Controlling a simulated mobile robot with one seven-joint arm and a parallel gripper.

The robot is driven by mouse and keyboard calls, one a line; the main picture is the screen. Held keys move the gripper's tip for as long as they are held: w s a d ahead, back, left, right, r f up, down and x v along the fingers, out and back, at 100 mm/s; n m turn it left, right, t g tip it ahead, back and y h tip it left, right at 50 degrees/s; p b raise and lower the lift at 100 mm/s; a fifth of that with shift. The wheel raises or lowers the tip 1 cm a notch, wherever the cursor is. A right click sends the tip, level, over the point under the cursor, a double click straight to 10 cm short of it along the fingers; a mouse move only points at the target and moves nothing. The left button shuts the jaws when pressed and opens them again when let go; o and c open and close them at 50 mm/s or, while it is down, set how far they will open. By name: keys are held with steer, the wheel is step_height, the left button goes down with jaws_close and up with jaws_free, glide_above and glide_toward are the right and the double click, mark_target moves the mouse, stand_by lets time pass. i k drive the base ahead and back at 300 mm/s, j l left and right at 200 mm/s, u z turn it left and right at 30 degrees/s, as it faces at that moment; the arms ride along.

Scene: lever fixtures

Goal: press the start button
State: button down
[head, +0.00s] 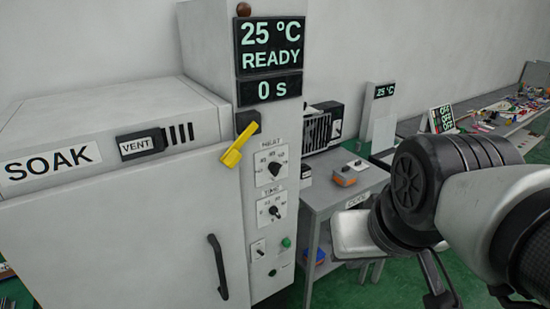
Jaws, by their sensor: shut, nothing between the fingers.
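A small round green button (286,243) sits low on the narrow control panel (270,215) of the grey SOAK oven. No label for it can be read in the head view. It lies below the TIME knob (274,211) and right of a small switch plate (258,249). A small dark round fitting (272,272) is below it. My arm is at the right, apart from the panel.
The oven door has a black handle (217,267) and a yellow lever (238,146) at its upper right. The display (269,46) reads 25 °C, READY, 0 s.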

mark_target(286, 243)
steer(key=i+l, duration=0.25)
steer(key=l, duration=0.15)
steer(key=i+l, duration=0.55)
steer(key=l, duration=0.25)
